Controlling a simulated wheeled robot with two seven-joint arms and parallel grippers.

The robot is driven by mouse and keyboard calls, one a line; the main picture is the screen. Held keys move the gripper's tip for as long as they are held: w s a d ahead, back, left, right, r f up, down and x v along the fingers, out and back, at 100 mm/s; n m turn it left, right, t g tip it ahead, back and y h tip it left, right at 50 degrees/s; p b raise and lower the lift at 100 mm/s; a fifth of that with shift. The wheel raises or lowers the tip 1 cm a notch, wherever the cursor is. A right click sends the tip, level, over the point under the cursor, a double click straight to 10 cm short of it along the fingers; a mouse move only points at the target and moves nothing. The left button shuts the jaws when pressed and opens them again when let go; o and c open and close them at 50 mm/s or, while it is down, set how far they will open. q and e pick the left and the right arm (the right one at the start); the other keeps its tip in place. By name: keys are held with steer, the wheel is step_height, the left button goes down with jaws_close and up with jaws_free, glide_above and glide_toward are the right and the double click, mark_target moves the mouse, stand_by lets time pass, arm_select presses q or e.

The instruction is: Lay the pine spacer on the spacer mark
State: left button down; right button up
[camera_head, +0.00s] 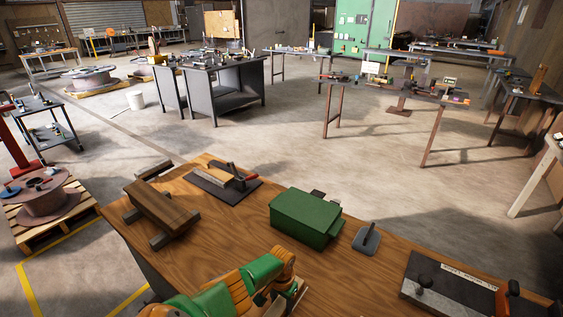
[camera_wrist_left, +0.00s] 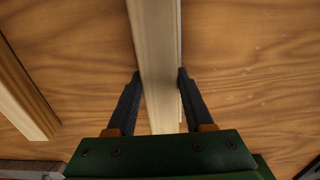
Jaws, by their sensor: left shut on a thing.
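My left gripper (camera_head: 290,290) is at the front of the wooden table, near the bottom edge of the head view. In the left wrist view its two dark fingers (camera_wrist_left: 157,88) stand on either side of a long pale bar, the pine spacer (camera_wrist_left: 155,50), and are shut on it. The spacer runs lengthwise between the fingers, above or close to the wood-grain top; I cannot tell whether it touches. A second pale wooden piece (camera_wrist_left: 22,95) lies at the left of the wrist view. I cannot make out the spacer mark. My right gripper is not in view.
The table (camera_head: 245,225) carries a brown block on dark supports (camera_head: 163,204), a dark board with a red-handled clamp (camera_head: 237,172), a green box (camera_head: 303,218), a grey plate with a handle (camera_head: 367,239) and a labelled dark fixture (camera_head: 450,287). Bare wood lies between them.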

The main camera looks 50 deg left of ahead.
arm_select(q)
steer(key=shift+f, duration=0.3)
stand_by(0.5)
steer(key=shift+c, duration=1)
jaws_free()
step_height(320, 180, up, 4)
steer(key=p, duration=0.3)
steer(key=shift+r, duration=1.05)
